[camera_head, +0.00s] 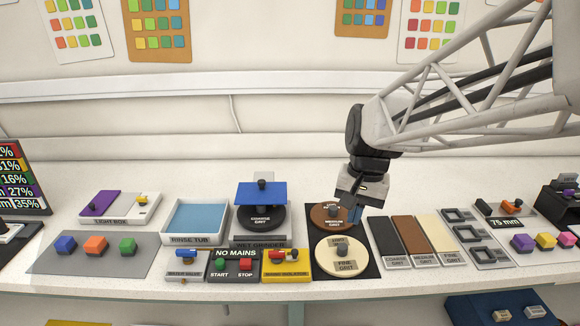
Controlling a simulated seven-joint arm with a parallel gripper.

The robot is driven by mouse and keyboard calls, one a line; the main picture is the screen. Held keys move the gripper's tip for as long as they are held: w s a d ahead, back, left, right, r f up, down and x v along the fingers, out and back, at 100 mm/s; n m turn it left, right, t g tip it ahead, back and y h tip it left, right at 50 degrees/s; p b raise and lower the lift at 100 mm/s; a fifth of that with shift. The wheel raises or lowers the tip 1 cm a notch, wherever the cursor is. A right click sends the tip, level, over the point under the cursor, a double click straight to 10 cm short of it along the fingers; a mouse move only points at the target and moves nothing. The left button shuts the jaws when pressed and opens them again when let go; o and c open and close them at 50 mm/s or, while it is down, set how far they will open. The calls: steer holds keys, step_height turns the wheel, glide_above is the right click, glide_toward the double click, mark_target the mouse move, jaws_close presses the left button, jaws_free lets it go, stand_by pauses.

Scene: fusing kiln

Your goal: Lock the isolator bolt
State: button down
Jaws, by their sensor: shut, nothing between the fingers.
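The isolator (286,272) is a yellow panel at the front of the bench, right of the start/stop panel. A small red handle, perhaps the bolt (277,254), lies across its top, with another small piece at its right end. Whether it is locked is too small to tell. My gripper (352,214) is shut and empty. It points down over the brown medium grit disc (325,214), up and to the right of the isolator, apart from it. The fingertips hide part of that disc.
The black start/stop panel (235,253) reads NO MAINS. A wet grinder with a blue plate (261,193) on top stands behind it. The cream fine grit disc (327,255) lies just right of the isolator. A rinse tub (170,238) is at left; grit strips (386,238) are at right.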

steer(key=w+a+f+m+g, duration=0.1)
steer(key=w+a+f, duration=0.1)
steer(key=w, duration=0.6)
steer(key=w+a+f+m+g+y, duration=0.1)
steer(key=w+a+f+m+g, duration=0.1)
steer(key=w+f, duration=0.3)
steer(key=w+a, duration=0.1)
steer(key=w, duration=0.2)
steer(key=shift+w+a+f, duration=0.2)
steer(key=shift+a, duration=0.1)
steer(key=shift+f, duration=0.1)
glide_toward(291, 256)
steer(key=d+f, duration=0.1)
steer(key=w+d+f, duration=0.1)
steer(key=f, duration=0.1)
steer(key=w+d+f, duration=0.1)
steer(key=shift+w+d+f, duration=0.1)
steer(key=shift+f, duration=0.1)
steer(key=shift+s+a+f, duration=0.25)
steer(key=shift+s+a, duration=0.6)
steer(key=shift+s, duration=0.25)
steer(key=shift+s+a, duration=0.4)
steer(key=shift+s, duration=0.2)
steer(key=shift+s+a, duration=0.15)
steer(key=shift+a, duration=0.3)
steer(key=shift+s+a, duration=0.2)
steer(key=shift+a, duration=0.25)
